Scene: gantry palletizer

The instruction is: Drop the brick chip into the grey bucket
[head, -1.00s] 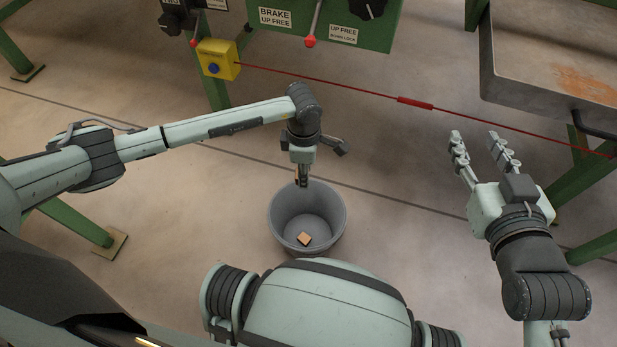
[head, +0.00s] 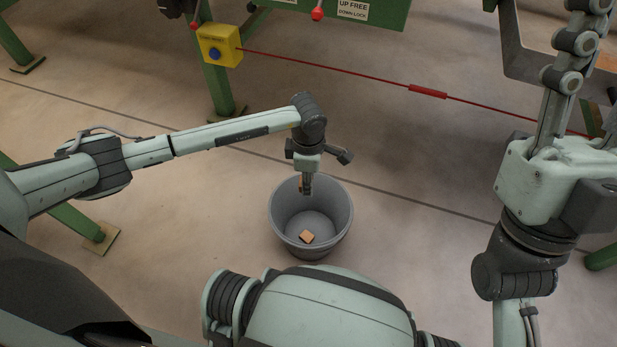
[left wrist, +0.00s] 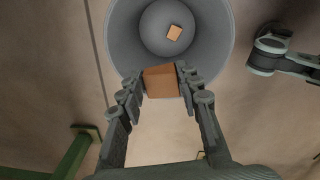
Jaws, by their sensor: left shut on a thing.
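The grey bucket (head: 337,228) stands on the floor in front of me; it also shows in the left wrist view (left wrist: 217,40). My left gripper (head: 306,190) points down over the bucket's far part. In the left wrist view it is shut on an orange-brown brick chip (left wrist: 161,82), held between the fingertips. In the head view only a sliver of this chip shows beside the fingers. Another small tan-orange chip (head: 307,237) lies on the bucket's floor. My right gripper (head: 580,60) is raised at the upper right, partly cut off by the frame edge.
A yellow box with a blue button (head: 219,46) sits on a green post (head: 218,88). A red cable (head: 330,69) runs from it to the right. A green panel with labels and levers (head: 385,12) is at the top. The floor around the bucket is clear.

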